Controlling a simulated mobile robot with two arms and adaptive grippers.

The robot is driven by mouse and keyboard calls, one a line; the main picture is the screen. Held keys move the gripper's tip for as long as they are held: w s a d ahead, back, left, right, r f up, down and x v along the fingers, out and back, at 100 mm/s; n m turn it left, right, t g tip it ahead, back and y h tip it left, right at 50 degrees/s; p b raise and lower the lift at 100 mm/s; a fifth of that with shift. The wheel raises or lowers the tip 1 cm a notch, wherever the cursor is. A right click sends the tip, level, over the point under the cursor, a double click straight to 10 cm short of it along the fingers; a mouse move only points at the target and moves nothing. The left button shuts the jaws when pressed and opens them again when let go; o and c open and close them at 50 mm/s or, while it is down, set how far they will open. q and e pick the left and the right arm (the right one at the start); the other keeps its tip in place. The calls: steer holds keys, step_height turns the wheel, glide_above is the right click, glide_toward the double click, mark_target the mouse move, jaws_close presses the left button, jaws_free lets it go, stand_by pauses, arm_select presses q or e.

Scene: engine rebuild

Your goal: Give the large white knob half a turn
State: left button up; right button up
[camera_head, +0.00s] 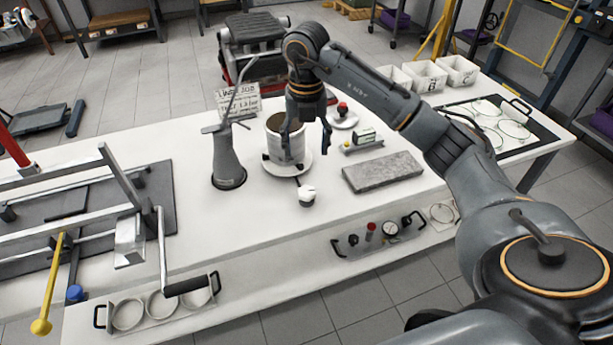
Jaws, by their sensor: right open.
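A white knob (307,194) stands on the white bench, just in front of a white cylindrical pot (285,150). A dark piece runs from the pot's round base toward the knob. My right gripper (307,150) points down with its fingers spread and nothing between them that I can make out. It is at the right side of the pot, behind and above the knob in the picture. One finger overlaps the pot's front, and I cannot tell whether it touches. My left gripper is not in view.
A grey oil can (228,160) stands left of the pot. A metal frame fixture (130,240) fills the left. Bench space in front of the knob is clear.

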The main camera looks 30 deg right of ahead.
mark_target(307, 191)
steer(key=shift+m, duration=0.9)
step_height(307, 191, down, 14)
steer(key=shift+r+p, duration=0.1)
steer(key=shift+p, duration=0.9)
steer(key=shift+c, duration=0.4)
steer(key=c, duration=1.1)
